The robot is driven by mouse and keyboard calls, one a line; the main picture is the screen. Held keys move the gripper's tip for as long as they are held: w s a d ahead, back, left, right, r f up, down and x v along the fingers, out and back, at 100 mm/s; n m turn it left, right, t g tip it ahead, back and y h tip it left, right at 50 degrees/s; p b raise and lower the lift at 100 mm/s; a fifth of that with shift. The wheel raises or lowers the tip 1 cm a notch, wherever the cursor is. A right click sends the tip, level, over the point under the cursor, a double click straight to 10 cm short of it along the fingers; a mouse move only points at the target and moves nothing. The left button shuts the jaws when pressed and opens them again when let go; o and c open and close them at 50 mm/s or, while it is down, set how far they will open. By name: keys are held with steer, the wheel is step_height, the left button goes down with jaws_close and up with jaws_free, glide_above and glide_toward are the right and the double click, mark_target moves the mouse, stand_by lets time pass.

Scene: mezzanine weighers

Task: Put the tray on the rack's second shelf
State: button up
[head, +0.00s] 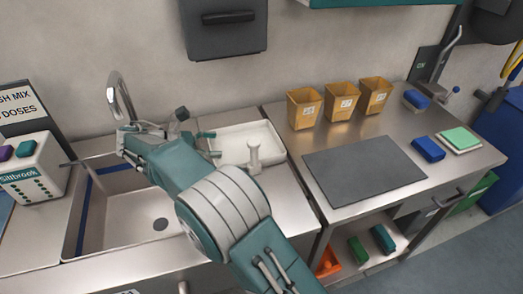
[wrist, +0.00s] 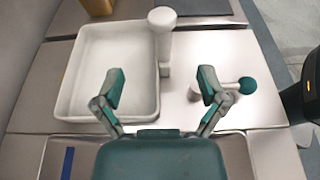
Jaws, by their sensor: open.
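A white, shallow rectangular tray (head: 232,141) lies on the steel counter to the right of the sink; it looks empty. In the wrist view the tray (wrist: 108,72) fills the left and middle. A white post with a rounded top (head: 254,157) stands at the tray's edge, and it also shows in the wrist view (wrist: 164,45); I cannot tell whether it is joined to the tray. My gripper (wrist: 162,87) is open and empty, its fingers spread either side of the post's line. In the head view my gripper (head: 210,144) is left of the tray. No rack is clearly identifiable.
Three tan bins (head: 341,101) stand behind a dark grey mat (head: 364,168). Blue blocks (head: 428,149) and a green-topped pad (head: 459,140) lie at the right. A lower shelf (head: 343,262) holds orange and green items. The sink (head: 125,215) and tap (head: 121,90) are left. A teal knob (wrist: 246,84) is near my right finger.

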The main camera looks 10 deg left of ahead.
mark_target(254, 145)
steer(key=x, duration=1)
steer(key=shift+w+d+r, duration=0.1)
steer(key=shift+w+d, duration=0.05)
steer(key=shift+d, duration=0.2)
jaws_close()
